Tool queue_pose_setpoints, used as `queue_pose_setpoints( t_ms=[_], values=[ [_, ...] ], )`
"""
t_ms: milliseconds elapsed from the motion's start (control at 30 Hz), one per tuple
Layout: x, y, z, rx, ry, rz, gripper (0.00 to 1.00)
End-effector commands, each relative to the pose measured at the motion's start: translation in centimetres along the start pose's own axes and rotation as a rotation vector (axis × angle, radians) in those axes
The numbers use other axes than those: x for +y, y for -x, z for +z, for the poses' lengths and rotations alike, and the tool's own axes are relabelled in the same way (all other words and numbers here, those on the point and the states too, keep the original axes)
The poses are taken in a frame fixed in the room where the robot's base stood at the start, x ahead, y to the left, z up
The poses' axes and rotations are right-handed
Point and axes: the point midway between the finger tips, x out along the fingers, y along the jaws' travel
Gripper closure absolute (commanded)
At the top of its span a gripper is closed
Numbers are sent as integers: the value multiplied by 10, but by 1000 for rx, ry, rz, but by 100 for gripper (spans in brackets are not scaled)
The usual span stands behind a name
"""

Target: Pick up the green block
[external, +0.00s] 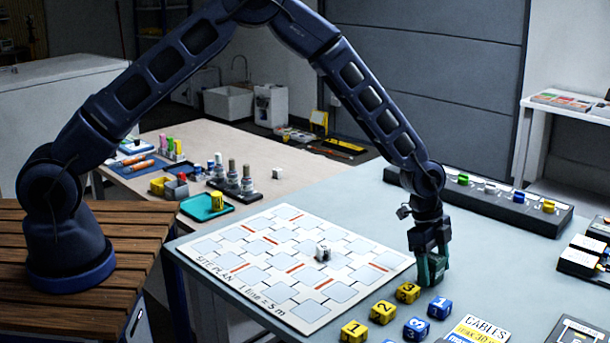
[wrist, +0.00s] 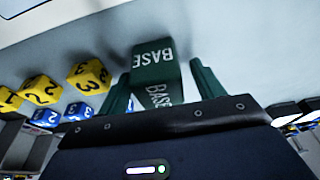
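The green block (wrist: 152,65) has white "BASE" lettering on its faces. In the wrist view it stands between the two dark green fingers of my gripper (wrist: 162,88). A gap shows between the block and the right finger; the left finger is close beside it, and I cannot tell whether they touch. My gripper is open around the block. In the external view my gripper (external: 432,268) points down at the blue-grey table, right of the site plan board, and its fingers largely hide the block.
Yellow numbered blocks (external: 383,312) and blue numbered blocks (external: 440,308) stand close by, in front of my gripper. A dark rack (external: 490,202) lies behind.

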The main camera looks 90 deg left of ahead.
Motion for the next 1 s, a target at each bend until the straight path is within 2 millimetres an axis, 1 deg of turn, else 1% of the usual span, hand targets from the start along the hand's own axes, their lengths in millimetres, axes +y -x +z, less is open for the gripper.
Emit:
queue_pose_setpoints(
  t_ms=[33, 167, 200, 233, 267, 533, 667, 767, 833, 1000],
  values=[
    [0, 0, 0, 0, 0, 0, 41],
    [0, 0, 0, 0, 0, 0, 66],
    [0, 0, 0, 0, 0, 0, 74],
    [0, 0, 0, 0, 0, 0, 80],
    [0, 0, 0, 0, 0, 0, 83],
    [0, 2, 0, 0, 0, 0, 83],
    [0, 11, -3, 1, 0, 0, 83],
    [0, 27, -8, 2, 0, -2, 83],
    [0, 41, -12, 2, 0, -2, 83],
    [-1, 84, -23, 2, -2, -4, 83]
  ],
)
